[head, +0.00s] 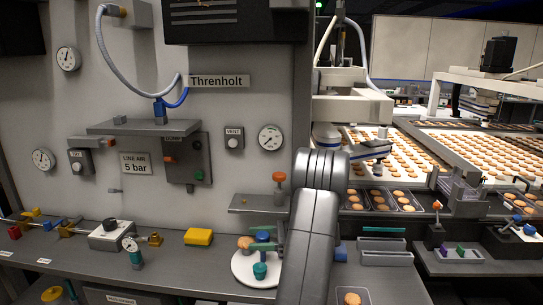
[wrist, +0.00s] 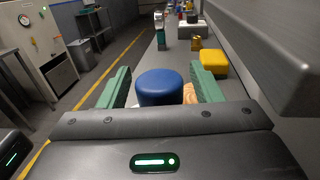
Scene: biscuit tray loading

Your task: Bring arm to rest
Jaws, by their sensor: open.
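My gripper (wrist: 161,86) is open in the wrist view, with a green pad on each side. A blue round-topped piece (wrist: 159,88) shows between the pads, with a gap on both sides. In the head view my grey arm reaches down the middle and hides most of my gripper. Part of a biscuit (wrist: 189,94) also shows by the right pad in the wrist view.
A yellow block (head: 198,237) lies on the grey bench left of the plate. A shelf with an orange-red knob (head: 279,177) juts from the wall above. Trays of biscuits (head: 378,200) line the right side; a single biscuit (head: 352,298) lies at front.

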